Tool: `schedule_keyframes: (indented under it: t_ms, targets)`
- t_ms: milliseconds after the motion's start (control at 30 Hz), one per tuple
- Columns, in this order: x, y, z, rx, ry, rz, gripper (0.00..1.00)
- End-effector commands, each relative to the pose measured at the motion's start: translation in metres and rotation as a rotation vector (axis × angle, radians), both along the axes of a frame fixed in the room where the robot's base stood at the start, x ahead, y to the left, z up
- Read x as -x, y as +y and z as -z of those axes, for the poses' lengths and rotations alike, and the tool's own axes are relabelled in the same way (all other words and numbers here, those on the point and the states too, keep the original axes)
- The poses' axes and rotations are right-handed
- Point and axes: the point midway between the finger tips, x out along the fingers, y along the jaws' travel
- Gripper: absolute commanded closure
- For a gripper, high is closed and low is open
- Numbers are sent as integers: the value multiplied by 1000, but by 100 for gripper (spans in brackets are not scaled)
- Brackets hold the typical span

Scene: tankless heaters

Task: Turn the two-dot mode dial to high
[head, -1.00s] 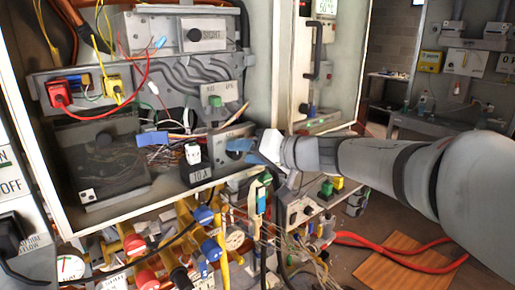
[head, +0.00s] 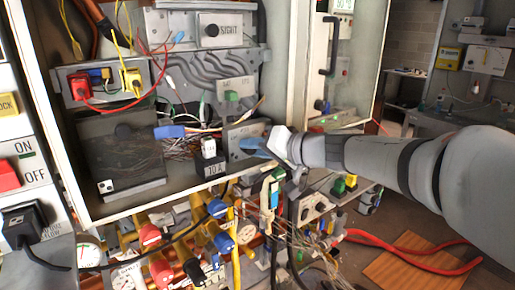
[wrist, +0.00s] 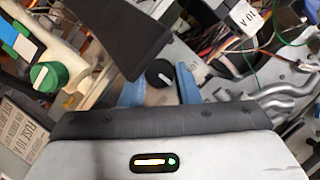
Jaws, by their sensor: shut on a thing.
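A small black round dial (wrist: 160,73) with a white pointer mark shows between my blue fingertips in the wrist view. My gripper (wrist: 160,88) is shut on this dial, one finger on each side. In the head view my gripper (head: 256,146) is at the front of a grey panel (head: 240,131) at the lower right inside the open cabinet. There the fingers and wrist hide the dial. I cannot make out dots or setting labels around the dial.
Loose wires lie close by. A green dial (wrist: 46,76) shows at left in the wrist view. Pipes with red and blue caps (head: 218,208) crowd below; the cabinet's right wall (head: 276,60) is near my arm.

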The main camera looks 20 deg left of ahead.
Motion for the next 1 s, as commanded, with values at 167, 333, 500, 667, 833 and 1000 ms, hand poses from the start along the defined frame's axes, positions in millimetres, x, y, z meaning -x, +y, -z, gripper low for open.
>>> schedule_keyframes:
  t_ms: [167, 333, 500, 667, 833, 1000]
  targets:
    - [-1, -2, 1, -5, 7, 5, 94]
    - [-2, -3, 5, -34, 39, 5, 94]
    - [-2, -4, 8, -99, 114, 6, 94]
    - [-3, -4, 11, -184, 213, 6, 94]
    - [-3, -4, 11, -279, 326, 6, 94]
    - [-3, -4, 11, -366, 430, 5, 94]
